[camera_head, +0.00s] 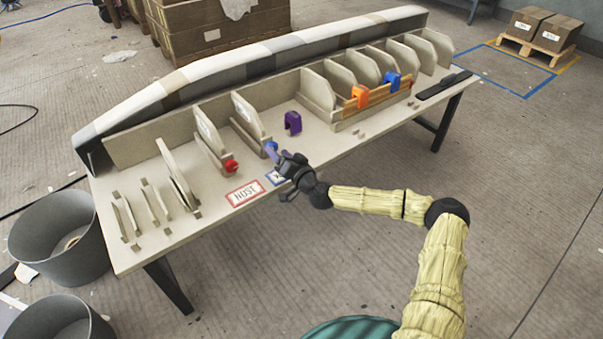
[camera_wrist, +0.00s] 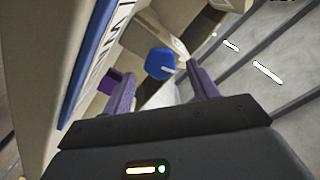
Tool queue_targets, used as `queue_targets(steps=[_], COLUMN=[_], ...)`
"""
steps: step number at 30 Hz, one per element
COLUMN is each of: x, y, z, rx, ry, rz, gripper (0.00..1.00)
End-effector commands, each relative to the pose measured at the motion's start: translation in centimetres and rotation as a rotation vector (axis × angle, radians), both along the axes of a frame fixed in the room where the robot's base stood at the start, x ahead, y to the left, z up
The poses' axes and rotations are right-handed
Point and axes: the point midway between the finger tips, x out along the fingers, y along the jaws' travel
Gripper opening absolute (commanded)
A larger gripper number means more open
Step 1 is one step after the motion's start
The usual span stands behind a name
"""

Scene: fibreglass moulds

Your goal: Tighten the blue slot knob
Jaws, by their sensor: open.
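The blue knob (camera_head: 271,146) is at the front edge of the bench, at the foot of a pale upright panel. In the wrist view the blue knob (camera_wrist: 158,64) faces me, with a pale slot line across it. The knob lies beyond the fingertips, and I see no contact.
A red knob (camera_head: 231,166) is to the left and a purple clamp (camera_head: 293,122) behind to the right. Orange (camera_head: 360,96) and blue (camera_head: 392,80) clamps sit farther right. A "NOSE" label (camera_head: 244,193) lies on the bench front. Upright panels stand behind.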

Motion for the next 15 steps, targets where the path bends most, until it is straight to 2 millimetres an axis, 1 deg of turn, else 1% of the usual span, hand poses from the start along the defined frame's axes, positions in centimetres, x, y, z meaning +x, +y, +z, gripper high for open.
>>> queue_targets(steps=[2,15], x=[-1.1,-8.4], y=[-0.8,-5.8], z=[0.3,0.3], rx=[0.001,0.001], ry=[0.001,0.002], rz=[0.000,-0.002], gripper=[0.59,0.59])
